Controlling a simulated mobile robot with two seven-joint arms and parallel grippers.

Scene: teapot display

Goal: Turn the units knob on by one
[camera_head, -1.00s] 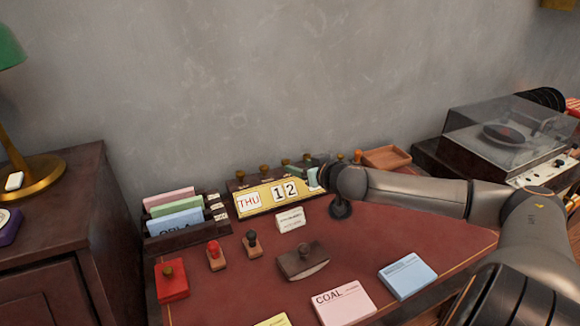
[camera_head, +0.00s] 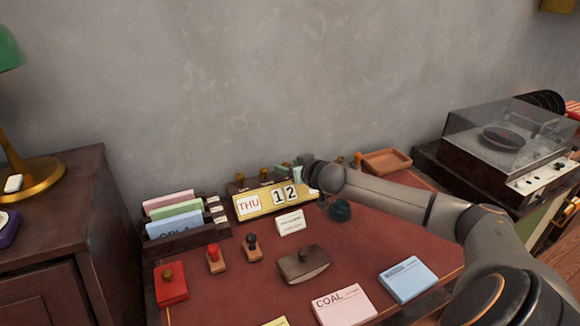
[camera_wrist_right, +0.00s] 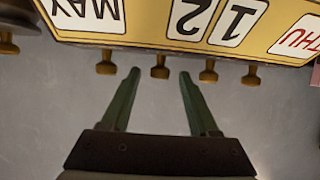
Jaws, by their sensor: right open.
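The yellow desk calendar (camera_head: 263,200) stands at the back of the red desk and reads THU, 1, 2. The right wrist view shows it upside down, with MAY as well (camera_wrist_right: 225,22). Brass knobs line its back edge. The knob behind the 2, which I take as the units knob (camera_wrist_right: 160,68), lies between the two green fingertips of my right gripper (camera_wrist_right: 159,74). The gripper is open, with a gap on each side of the knob. I cannot tell how deep the fingertips reach around it. My left gripper is out of view.
The tens knob (camera_wrist_right: 208,72) and month knob (camera_wrist_right: 105,65) flank the fingers. A card rack (camera_head: 185,225) stands left of the calendar, a small white card (camera_head: 290,223) in front. Stamps and paper pads lie on the desk. A wooden tray (camera_head: 386,161) sits to the right.

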